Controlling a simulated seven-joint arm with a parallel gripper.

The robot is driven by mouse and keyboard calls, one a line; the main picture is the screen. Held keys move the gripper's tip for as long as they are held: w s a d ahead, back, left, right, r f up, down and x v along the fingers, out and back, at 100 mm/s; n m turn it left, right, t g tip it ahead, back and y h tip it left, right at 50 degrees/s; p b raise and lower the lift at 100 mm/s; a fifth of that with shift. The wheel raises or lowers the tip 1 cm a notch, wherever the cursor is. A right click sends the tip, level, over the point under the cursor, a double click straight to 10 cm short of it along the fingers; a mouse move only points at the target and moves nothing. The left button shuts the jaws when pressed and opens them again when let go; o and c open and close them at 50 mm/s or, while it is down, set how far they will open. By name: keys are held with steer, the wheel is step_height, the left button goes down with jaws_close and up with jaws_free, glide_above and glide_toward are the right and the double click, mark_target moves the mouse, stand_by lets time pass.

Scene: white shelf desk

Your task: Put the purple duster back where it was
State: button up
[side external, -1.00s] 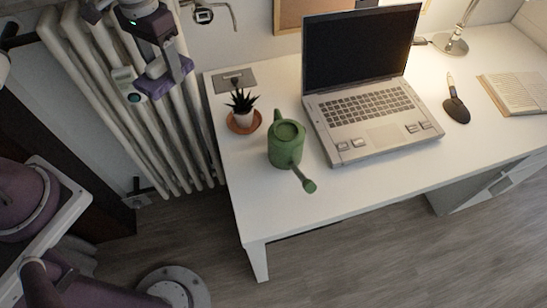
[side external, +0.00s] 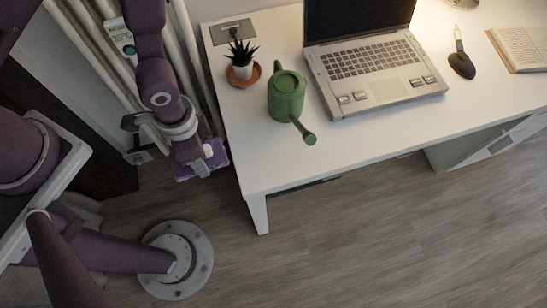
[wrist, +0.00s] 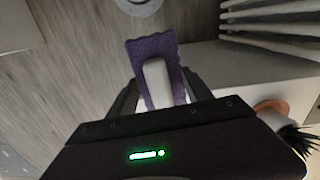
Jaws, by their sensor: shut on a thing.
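The purple duster (side external: 203,167) is a flat purple pad with a white handle part. My gripper (side external: 203,154) is shut on it and holds it in the air beside the left edge of the white desk, low in front of the radiator. In the wrist view the purple duster (wrist: 152,50) lies between the fingers of my gripper (wrist: 158,92), with its white handle in the middle. My wrist partly hides the duster in the side view.
The white desk (side external: 370,140) carries a potted plant (side external: 242,70), a green watering can (side external: 287,97), a laptop (side external: 375,70), a dark brush-like object (side external: 461,62) and an open book (side external: 522,48). The radiator (side external: 75,50) stands left. Grey floor (side external: 350,230) is open in front.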

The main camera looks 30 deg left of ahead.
steer(key=shift+s+d+f+m, duration=0.2)
steer(key=shift+s+f, duration=0.05)
steer(key=shift+s, duration=0.35)
steer(key=shift+s+d+f+m, duration=0.15)
steer(key=shift+s+f+m, duration=0.05)
steer(key=shift+s, duration=0.4)
steer(key=shift+s+d+f, duration=0.1)
steer(key=shift+s+d, duration=0.1)
steer(key=shift+d, duration=0.1)
glide_above(275, 162)
steer(key=shift+f, duration=1.8)
steer(key=o, duration=1.5)
steer(key=shift+f, duration=0.1)
steer(key=shift+c, duration=0.2)
